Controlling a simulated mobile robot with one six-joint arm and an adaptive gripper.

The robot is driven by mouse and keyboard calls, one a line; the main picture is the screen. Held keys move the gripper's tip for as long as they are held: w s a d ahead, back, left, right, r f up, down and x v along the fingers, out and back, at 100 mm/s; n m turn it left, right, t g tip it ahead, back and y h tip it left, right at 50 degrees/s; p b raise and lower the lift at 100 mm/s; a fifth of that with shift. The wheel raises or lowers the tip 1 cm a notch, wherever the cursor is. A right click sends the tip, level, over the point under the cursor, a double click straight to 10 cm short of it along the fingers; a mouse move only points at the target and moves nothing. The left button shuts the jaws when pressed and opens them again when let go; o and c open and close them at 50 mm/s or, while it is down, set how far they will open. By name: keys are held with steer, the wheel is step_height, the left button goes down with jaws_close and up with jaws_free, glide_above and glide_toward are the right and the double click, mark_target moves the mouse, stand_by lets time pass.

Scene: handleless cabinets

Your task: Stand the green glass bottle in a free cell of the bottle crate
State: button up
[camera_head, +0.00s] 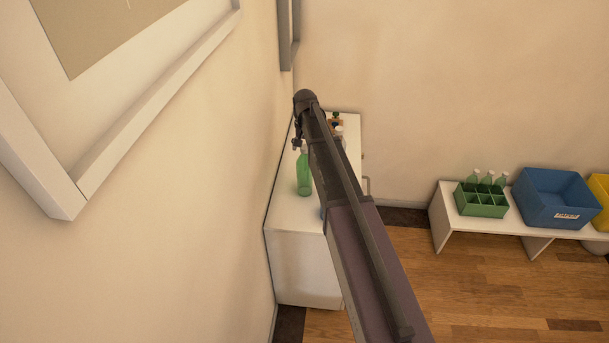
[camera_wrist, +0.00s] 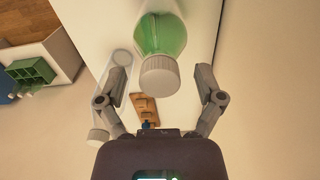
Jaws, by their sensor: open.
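The green glass bottle (camera_head: 304,174), with a white cap, stands upright on the white cabinet top. In the wrist view the bottle (camera_wrist: 165,35) is seen from its cap end. My gripper (camera_wrist: 162,66) is open, with one finger on each side of the bottle's cap end and a gap on both sides. In the head view my arm hides most of the gripper. The green bottle crate (camera_head: 482,205) is on a low white bench at the right. Clear bottles stand in its back cells; its front cells look empty. The crate also shows in the wrist view (camera_wrist: 31,72).
A clear bottle (camera_wrist: 122,58) and a brown wooden item (camera_wrist: 145,106) are near the left finger. A blue bin (camera_head: 556,197) and a yellow bin (camera_head: 601,192) are beside the crate on the bench (camera_head: 447,222). A wall rises close left of the cabinet (camera_head: 303,262).

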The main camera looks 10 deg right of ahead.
jaws_close()
steer(key=shift+r, duration=0.2)
stand_by(0.3)
step_height(320, 180, up, 10)
steer(key=p, duration=1)
steer(key=shift+f, duration=0.2)
